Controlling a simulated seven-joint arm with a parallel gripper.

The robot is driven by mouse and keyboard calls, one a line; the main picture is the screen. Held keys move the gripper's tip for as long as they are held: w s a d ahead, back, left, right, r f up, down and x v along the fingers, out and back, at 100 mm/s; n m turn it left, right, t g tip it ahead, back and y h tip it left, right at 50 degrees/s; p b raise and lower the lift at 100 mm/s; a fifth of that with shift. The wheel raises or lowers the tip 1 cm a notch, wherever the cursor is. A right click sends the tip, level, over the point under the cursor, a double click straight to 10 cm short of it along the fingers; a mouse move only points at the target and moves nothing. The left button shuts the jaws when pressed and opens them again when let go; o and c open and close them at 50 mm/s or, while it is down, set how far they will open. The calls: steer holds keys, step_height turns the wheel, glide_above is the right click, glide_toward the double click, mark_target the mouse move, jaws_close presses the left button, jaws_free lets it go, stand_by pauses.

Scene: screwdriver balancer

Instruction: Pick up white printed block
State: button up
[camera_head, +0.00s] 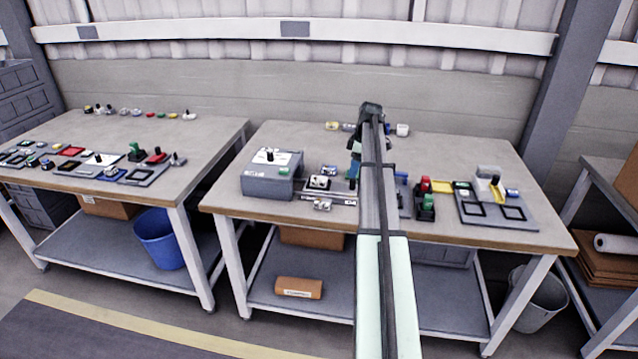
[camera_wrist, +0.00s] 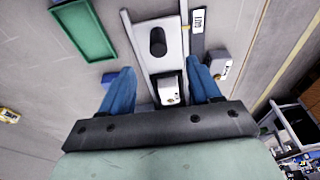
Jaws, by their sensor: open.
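In the wrist view a white printed block (camera_wrist: 168,91) with small dark marks sits between the two blue fingers of my gripper (camera_wrist: 162,68), nearer the right finger. A gap shows on the finger sides, so the jaws are open and not closed on it. The block appears to lie at the end of a pale plate (camera_wrist: 170,25) carrying a black cylinder (camera_wrist: 158,42). In the head view my gripper (camera_head: 354,168) is over the middle of the centre table, and my arm hides much of what is under it.
A green tray (camera_wrist: 84,30) lies at upper left in the wrist view. In the head view a grey box (camera_head: 268,182) stands left of my gripper. A red and black part (camera_head: 425,195) stands right of my arm.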

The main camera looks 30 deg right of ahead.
steer(key=shift+o, duration=0.7)
steer(key=shift+w+a, duration=0.1)
steer(key=shift+a, duration=0.05)
steer(key=w+a+r+n, duration=0.1)
steer(key=w+a+r, duration=0.6)
steer(key=w+a, duration=0.1)
steer(key=m, duration=0.1)
glide_above(319, 178)
steer(key=s, duration=0.1)
step_height(319, 178, down, 8)
steer(key=shift+s+d+r, duration=0.1)
steer(key=shift+d+r, duration=0.05)
steer(key=shift+r, duration=0.1)
steer(key=shift+w+f, duration=0.2)
steer(key=shift+f, duration=1.2)
steer(key=shift+w+f, duration=0.2)
steer(key=shift+f, duration=1.2)
steer(key=shift+c, duration=0.4)
